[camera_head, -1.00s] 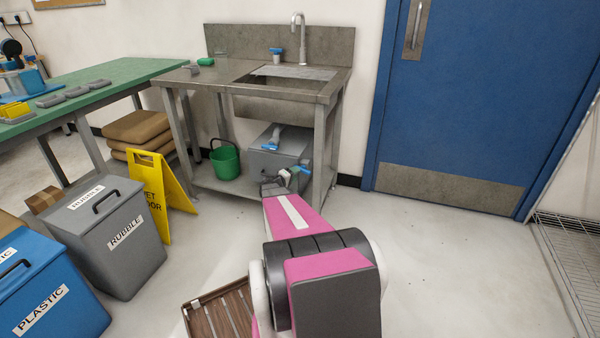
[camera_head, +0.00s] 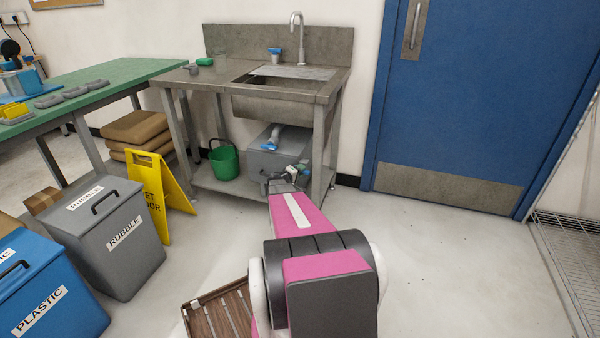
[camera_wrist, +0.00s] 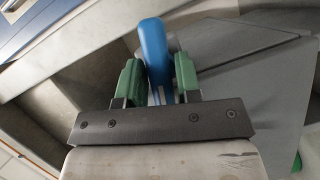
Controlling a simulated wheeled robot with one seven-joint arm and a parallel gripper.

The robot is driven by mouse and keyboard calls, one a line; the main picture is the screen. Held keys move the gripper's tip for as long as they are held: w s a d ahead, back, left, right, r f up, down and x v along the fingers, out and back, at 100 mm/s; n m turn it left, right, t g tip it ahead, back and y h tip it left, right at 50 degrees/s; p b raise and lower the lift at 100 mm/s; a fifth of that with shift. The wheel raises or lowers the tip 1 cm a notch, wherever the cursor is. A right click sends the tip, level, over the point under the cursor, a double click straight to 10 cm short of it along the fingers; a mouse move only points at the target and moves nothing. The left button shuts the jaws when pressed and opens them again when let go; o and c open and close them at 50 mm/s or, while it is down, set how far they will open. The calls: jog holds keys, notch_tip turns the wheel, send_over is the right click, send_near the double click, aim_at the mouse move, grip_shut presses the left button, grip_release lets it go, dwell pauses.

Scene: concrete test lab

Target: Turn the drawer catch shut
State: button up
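The blue catch lever (camera_wrist: 155,55) stands between the two green fingers of my gripper (camera_wrist: 159,80) in the wrist view. The left finger appears to meet the lever, and a thin gap seems to show at the right one. I cannot tell whether the fingers are clamped on it. In the head view my gripper (camera_head: 285,184) is at the front right of the grey drawer unit (camera_head: 270,160) under the sink. Most of the lever is hidden there by my gripper and arm.
The steel sink bench (camera_head: 285,106) stands over the drawer unit, with a leg (camera_head: 320,160) close to the right of my gripper. A green bucket (camera_head: 224,163) is on the lower shelf to the left. A yellow floor sign (camera_head: 160,185) stands further left.

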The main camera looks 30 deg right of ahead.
jog(key=shift+n+h, duration=0.6)
jog(key=shift+n, duration=0.8)
jog(key=o, duration=0.7)
jog(key=shift+o, duration=0.2)
jog(key=shift+a, duration=0.1)
jog(key=v, duration=1)
jog(key=shift+a, duration=0.3)
jog(key=shift+s, duration=0.1)
